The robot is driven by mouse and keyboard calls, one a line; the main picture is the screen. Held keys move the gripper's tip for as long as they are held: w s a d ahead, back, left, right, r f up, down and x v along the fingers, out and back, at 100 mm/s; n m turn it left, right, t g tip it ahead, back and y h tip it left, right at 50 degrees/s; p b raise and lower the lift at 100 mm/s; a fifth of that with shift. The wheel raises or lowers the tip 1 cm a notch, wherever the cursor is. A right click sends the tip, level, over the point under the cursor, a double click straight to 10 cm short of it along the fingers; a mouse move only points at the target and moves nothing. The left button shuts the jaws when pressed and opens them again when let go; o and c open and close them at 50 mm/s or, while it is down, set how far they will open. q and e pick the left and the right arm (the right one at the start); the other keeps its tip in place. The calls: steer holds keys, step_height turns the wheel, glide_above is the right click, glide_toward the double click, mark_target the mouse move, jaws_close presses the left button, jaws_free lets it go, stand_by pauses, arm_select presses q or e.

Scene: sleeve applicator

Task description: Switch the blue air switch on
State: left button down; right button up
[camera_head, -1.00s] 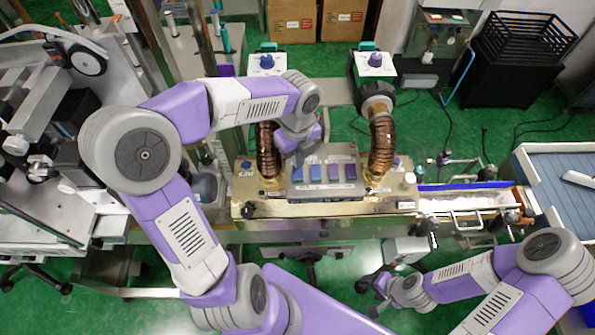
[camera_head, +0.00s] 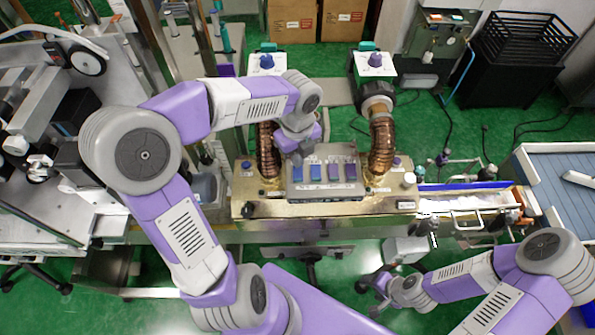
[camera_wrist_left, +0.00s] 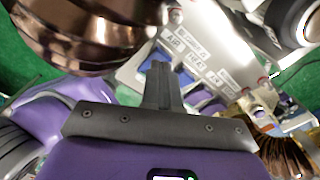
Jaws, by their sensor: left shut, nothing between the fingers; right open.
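The blue air switch (camera_head: 298,173) is the leftmost of the rockers on the grey switch panel (camera_head: 325,194). In the left wrist view, the "AIR" label (camera_wrist_left: 174,41) shows on the panel, and the fingers partly cover the blue switch beside it. My left gripper (camera_head: 298,157) is shut and empty, its tips at the panel's upper left edge, close to the air switch. Its fingers (camera_wrist_left: 160,82) point at the panel in the wrist view. I cannot tell whether they touch the switch. My right gripper (camera_head: 378,297) is open and empty, low in front of the machine.
Ribbed copper hoses (camera_head: 268,150) (camera_head: 382,145) rise on both sides of the panel; the left one is close to my left gripper. A conveyor (camera_head: 465,200) extends right.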

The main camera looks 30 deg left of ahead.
arm_select(q)
steer(key=shift+f+b, duration=0.6)
steer(key=shift+f, duration=0.4)
steer(key=shift+r, duration=0.1)
step_height(320, 180, up, 7)
steer(key=p, duration=0.7)
stand_by(0.5)
